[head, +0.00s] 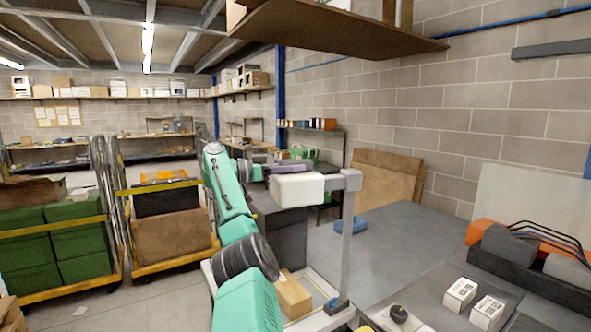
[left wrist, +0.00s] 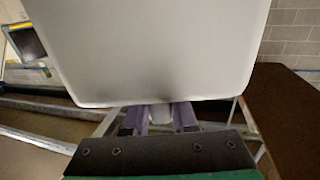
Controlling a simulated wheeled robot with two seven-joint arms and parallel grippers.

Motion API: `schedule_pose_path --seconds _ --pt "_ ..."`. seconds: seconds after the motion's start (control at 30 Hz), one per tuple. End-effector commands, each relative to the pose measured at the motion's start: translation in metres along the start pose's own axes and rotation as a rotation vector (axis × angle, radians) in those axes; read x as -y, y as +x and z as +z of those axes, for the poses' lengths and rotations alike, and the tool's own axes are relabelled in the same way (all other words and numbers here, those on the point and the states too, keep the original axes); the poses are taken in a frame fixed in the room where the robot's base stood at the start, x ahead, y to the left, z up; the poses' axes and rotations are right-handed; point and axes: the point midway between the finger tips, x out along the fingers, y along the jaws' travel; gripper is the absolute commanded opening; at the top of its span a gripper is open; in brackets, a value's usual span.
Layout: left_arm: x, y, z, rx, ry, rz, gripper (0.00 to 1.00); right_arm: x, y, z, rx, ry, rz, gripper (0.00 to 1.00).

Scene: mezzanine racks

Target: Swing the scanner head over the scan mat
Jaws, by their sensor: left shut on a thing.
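The white scanner head (head: 297,188) hangs from a pale post (head: 347,240) at the centre of the head view. It fills the upper middle of the left wrist view as a broad white panel (left wrist: 150,50). My left gripper (head: 288,168) is at the scanner head's far upper side. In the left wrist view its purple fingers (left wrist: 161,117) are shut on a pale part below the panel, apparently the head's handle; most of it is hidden. A dark grey surface (head: 435,290) at lower right may be the scan mat; I cannot tell for sure. My right gripper is out of view.
Two small white boxes, one (head: 460,294) and another (head: 487,312), are on the dark surface at right. Orange and grey equipment with black cables (head: 510,245) stands behind them. A brown carton (head: 293,294) lies below my left arm.

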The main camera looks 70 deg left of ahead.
Motion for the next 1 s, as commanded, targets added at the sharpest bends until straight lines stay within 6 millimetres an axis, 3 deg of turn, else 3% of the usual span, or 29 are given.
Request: schedule_pose_path --seconds 0.07,0.1,0.17,0.2,0.57,0.77,1.0 --pt "-0.001 0.002 0.003 0.011 -0.002 0.004 0.00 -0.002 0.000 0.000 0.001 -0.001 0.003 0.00" --pt "-0.001 0.002 0.004 0.012 -0.002 0.004 0.29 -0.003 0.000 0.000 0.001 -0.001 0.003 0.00" --pt "-0.001 0.002 0.003 0.012 -0.002 0.004 0.52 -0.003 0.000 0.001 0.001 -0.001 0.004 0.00" --pt "-0.001 0.002 0.003 0.011 -0.002 0.004 0.55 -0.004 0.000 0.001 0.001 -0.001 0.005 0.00" --pt "0.000 -0.003 0.003 0.007 -0.001 0.002 0.55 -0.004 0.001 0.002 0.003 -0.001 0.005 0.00" --pt "0.001 -0.033 0.003 0.007 -0.002 -0.001 0.55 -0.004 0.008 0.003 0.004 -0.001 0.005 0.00" --pt "0.001 -0.083 0.000 0.009 -0.003 -0.001 0.55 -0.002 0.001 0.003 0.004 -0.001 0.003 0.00"
